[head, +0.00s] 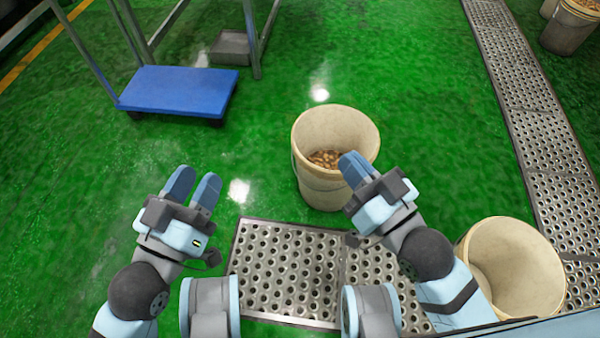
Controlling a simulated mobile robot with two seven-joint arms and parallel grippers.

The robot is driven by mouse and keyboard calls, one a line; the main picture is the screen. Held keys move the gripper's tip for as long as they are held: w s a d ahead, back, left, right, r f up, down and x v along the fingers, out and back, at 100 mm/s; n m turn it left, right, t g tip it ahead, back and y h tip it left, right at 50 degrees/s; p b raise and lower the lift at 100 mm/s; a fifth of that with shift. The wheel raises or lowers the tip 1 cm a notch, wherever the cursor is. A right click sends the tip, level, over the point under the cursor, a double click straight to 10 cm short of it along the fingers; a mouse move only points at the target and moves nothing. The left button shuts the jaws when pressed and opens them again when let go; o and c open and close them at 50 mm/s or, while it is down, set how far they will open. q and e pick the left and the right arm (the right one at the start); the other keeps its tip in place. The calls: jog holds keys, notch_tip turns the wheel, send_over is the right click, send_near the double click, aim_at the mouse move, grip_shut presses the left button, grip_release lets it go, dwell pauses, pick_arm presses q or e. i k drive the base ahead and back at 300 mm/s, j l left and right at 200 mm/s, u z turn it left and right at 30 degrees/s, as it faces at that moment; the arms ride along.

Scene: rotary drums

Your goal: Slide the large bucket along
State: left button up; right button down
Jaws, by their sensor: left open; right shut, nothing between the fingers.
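A large cream bucket (318,185) stands upright on the green floor ahead of me, with brown lumps (325,158) in its bottom. My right gripper (354,166) is shut and empty; its fingertips overlap the bucket's right front side in the head view. I cannot tell whether they touch the bucket. My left gripper (194,187) is open and empty, to the left of the bucket and apart from it. Another cream bucket (512,262) stands at the lower right, partly hidden by my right arm.
A perforated metal floor grate (285,270) lies just in front of me. A long grate strip (545,140) runs down the right. A blue platform cart (178,90) stands at the back left. More buckets (568,30) are at the top right. Green floor left of the bucket is clear.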

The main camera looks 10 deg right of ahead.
aim_at(324, 134)
jog(key=i+j+z, duration=0.25)
jog(key=i+j, duration=0.15)
jog(key=j, duration=0.2)
jog(key=i+j+z, duration=0.1)
jog(key=j, duration=0.25)
jog(key=i+j+z, duration=0.15)
jog(key=j, duration=0.2)
jog(key=j+z, duration=0.15)
jog(key=j, duration=0.2)
jog(key=i+j+z, duration=0.15)
jog(key=j, duration=0.2)
jog(key=j+z, duration=0.15)
jog(key=j, duration=0.15)
jog(key=k+j+z, duration=0.1)
jog(key=j, duration=0.2)
jog(key=k+j+z, duration=0.15)
jog(key=j, duration=0.15)
jog(key=i+j, duration=0.15)
